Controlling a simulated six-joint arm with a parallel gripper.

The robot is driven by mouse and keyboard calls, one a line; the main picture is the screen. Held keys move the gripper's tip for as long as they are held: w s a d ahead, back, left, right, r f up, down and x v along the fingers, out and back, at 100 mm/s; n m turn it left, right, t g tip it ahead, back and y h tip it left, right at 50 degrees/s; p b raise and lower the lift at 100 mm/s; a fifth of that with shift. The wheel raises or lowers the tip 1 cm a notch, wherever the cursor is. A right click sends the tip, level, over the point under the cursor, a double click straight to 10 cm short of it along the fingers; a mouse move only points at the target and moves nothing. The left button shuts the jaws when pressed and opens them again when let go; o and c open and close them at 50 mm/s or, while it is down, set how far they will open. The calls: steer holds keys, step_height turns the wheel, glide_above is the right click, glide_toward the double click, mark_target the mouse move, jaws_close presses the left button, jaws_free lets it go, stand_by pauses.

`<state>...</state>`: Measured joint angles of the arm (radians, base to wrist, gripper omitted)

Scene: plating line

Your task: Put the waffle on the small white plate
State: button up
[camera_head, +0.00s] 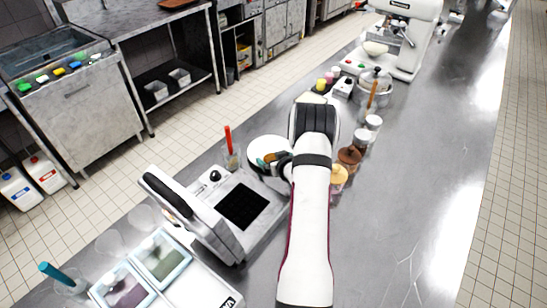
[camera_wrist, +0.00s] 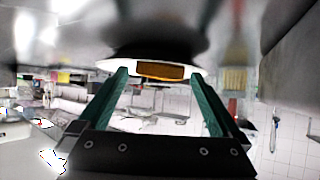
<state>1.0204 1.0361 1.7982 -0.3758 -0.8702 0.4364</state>
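The small white plate (camera_head: 260,146) lies on the steel counter beside the waffle iron, partly hidden by my arm. A small brown-orange piece, apparently the waffle (camera_head: 270,157), shows over the plate next to a teal finger of my gripper (camera_head: 266,161). In the wrist view my gripper (camera_wrist: 160,73) has its two green fingers spread apart. The waffle (camera_wrist: 160,71) appears between and just beyond the fingertips, with visible gaps on both sides. The white plate (camera_wrist: 119,66) shows edge-on around it. Whether the waffle rests fully on the plate is hard to tell.
The waffle iron (camera_head: 235,208) stands left of my arm, its lid raised. A cup with a red-handled tool (camera_head: 231,155) is behind it. Several jars (camera_head: 349,158) stand close to my arm's right. A stand mixer (camera_head: 405,40) is farther back. The counter at right is clear.

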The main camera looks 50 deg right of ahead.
steer(key=shift+r, duration=0.15)
steer(key=v, duration=0.4)
steer(key=shift+r, duration=0.5)
